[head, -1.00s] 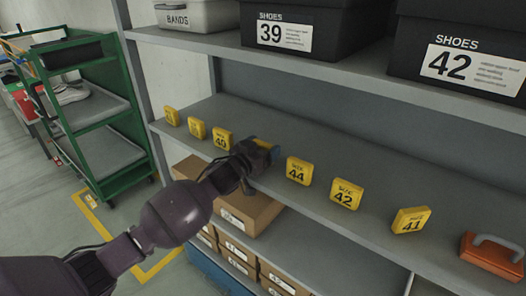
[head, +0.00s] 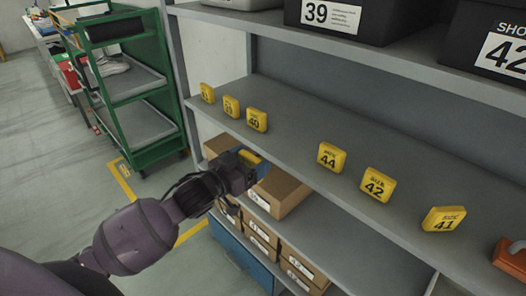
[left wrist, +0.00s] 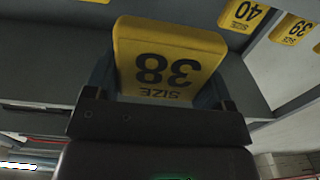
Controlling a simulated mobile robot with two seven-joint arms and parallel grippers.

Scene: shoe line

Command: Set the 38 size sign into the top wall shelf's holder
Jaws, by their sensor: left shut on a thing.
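My left gripper (head: 250,166) is shut on the yellow 38 size sign (head: 248,157), just in front of the middle shelf's edge in the head view. In the left wrist view the 38 sign (left wrist: 168,60) is held between the fingers (left wrist: 155,98), its number upside down in the picture. The upper shelf (head: 250,22) shows along the top of the head view with shoe boxes on it. I cannot make out a sign holder on it. My right gripper is not in view.
Yellow size signs 40 (head: 257,120), 44 (head: 332,157), 42 (head: 378,184) and 41 (head: 443,219) stand along the middle shelf (head: 300,125), with smaller ones at its left end. An orange object (head: 511,258) sits at right. A green cart (head: 150,85) stands at left.

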